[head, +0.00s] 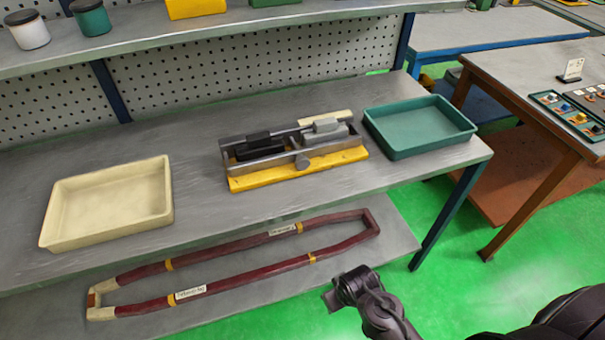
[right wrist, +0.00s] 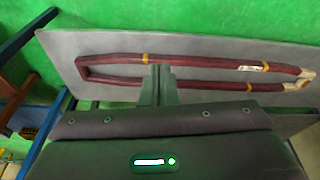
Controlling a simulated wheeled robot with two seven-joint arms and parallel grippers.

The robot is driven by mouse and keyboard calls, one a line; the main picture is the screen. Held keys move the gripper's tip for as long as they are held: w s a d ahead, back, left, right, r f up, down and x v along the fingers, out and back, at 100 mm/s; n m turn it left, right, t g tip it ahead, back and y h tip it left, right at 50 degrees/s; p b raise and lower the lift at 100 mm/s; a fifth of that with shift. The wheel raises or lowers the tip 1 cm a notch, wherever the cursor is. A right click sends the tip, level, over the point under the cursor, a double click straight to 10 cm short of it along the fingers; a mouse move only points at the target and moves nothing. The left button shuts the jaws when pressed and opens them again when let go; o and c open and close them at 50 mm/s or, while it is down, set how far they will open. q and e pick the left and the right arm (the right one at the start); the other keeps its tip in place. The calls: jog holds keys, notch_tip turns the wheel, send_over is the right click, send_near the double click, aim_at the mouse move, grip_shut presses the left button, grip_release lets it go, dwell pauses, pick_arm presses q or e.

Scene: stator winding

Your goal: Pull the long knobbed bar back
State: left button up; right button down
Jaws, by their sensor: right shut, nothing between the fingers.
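The long knobbed bar (head: 277,160) lies along the front of a yellow-based fixture (head: 252,184) on the workbench. Its round grey knob (head: 302,162) faces the front edge. Behind the bar sit a black block (head: 258,146) and a light grey block (head: 326,132). My right gripper (head: 334,299) is in front of the bench, below and apart from the bar. In the right wrist view its fingers (right wrist: 160,82) are shut and empty. The bar does not show in that view. My left gripper is not in view.
A cream tray (head: 160,216) stands left of the fixture and a green tray (head: 470,129) right. A dark red taped coil (head: 230,285) lies on the lower shelf; it also shows in the right wrist view (right wrist: 205,60). An upper shelf (head: 230,28) overhangs the back.

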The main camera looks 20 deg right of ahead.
jog(key=w+r+p, duration=0.1)
jog(key=w+r, duration=0.2)
jog(key=r, duration=0.7)
jog(key=m+t+p, duration=0.1)
send_near(300, 159)
jog(key=s+d+f, duration=0.1)
jog(key=f, duration=0.1)
jog(key=s+d+f, duration=0.2)
jog(key=f, duration=0.1)
jog(key=shift+s+f, duration=0.3)
jog(key=shift+f, duration=0.05)
jog(key=w+r, duration=0.7)
jog(key=w, duration=0.2)
jog(key=shift+a+m, duration=0.3)
jog(key=shift+a, duration=0.1)
jog(key=shift+f+p, duration=0.2)
jog(key=shift+p, duration=0.1)
jog(key=p+x, duration=0.1)
jog(key=x, duration=0.8)
jog(key=shift+w+f+p, duration=0.1)
jog(key=shift+f+p, duration=0.2)
jog(key=shift+p, duration=0.05)
